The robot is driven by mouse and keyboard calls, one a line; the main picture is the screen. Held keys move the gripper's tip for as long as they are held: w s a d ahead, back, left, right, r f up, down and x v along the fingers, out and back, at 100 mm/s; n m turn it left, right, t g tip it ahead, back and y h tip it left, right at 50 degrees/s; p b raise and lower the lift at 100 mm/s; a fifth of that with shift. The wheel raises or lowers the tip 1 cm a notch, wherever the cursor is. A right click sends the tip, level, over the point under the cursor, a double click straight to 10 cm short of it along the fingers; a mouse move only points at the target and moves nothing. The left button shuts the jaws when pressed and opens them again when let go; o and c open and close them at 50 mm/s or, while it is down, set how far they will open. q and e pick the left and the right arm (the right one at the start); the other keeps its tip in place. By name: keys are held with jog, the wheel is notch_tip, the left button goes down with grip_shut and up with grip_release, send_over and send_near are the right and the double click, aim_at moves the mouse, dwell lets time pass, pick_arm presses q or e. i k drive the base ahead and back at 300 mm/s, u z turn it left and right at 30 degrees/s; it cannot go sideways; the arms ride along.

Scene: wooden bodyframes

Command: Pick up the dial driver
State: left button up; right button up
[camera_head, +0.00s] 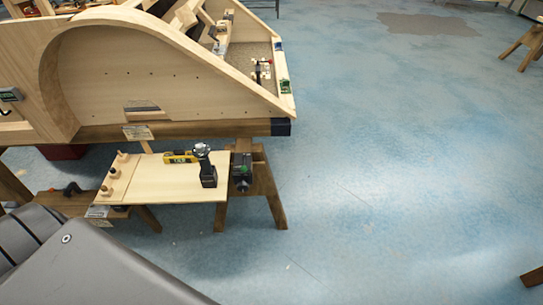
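A dark grey and black power driver (207,168), which looks like the dial driver, stands upright on a light wooden board (160,188) near the board's right end. Its head is at the top and its block-shaped base rests on the board. No dial can be made out at this size. Neither of my grippers is in view.
A yellow tool (178,158) with dark markings lies just left of the driver. Several wooden pegs (106,190) line the board's left edge. A black device (242,170) sits at its right. A large wooden bodyframe (160,75) stands behind. Blue floor (400,170) is open to the right.

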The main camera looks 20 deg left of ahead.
aim_at(205, 164)
jog(key=z, duration=0.8)
jog(key=i, duration=1.7)
jog(key=u, duration=2.3)
